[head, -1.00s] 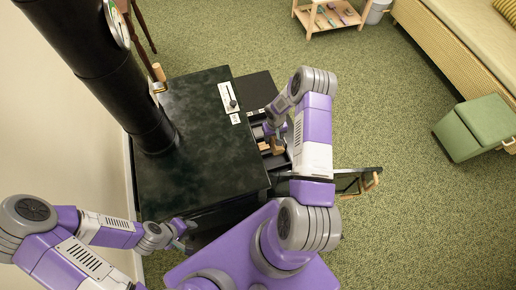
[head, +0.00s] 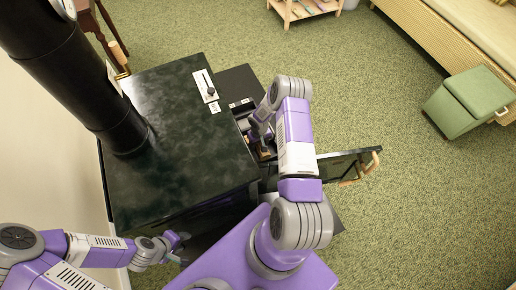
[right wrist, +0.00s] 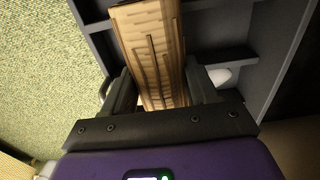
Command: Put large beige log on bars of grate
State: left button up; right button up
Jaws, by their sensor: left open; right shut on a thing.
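The large beige log (right wrist: 152,45) fills the middle of the right wrist view, with dark grain lines along its face. My right gripper (right wrist: 160,88) is shut on it, one finger on each side. Dark grey bars or walls (right wrist: 223,57) lie behind and beside the log; I cannot tell whether it touches them. In the head view my right gripper (head: 260,132) is at the open front of the dark stove (head: 180,150), and the log is mostly hidden by my arm. My left gripper (head: 179,246) is open and empty by the stove's near side.
The stove door (head: 338,162) stands open to the right, with a wooden handle (head: 372,163). A black flue pipe (head: 75,80) rises at the left. A small white rounded thing (right wrist: 222,76) shows beside the log. The carpet between is clear.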

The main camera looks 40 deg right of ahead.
aim_at(259, 148)
notch_tip(259, 148, down, 4)
jog(key=shift+r+b, duration=0.1)
jog(key=shift+b, duration=0.7)
jog(key=o, duration=1.3)
jog(key=shift+o, duration=0.2)
notch_tip(259, 148, up, 12)
jog(key=p, duration=0.4)
jog(key=shift+r, duration=0.1)
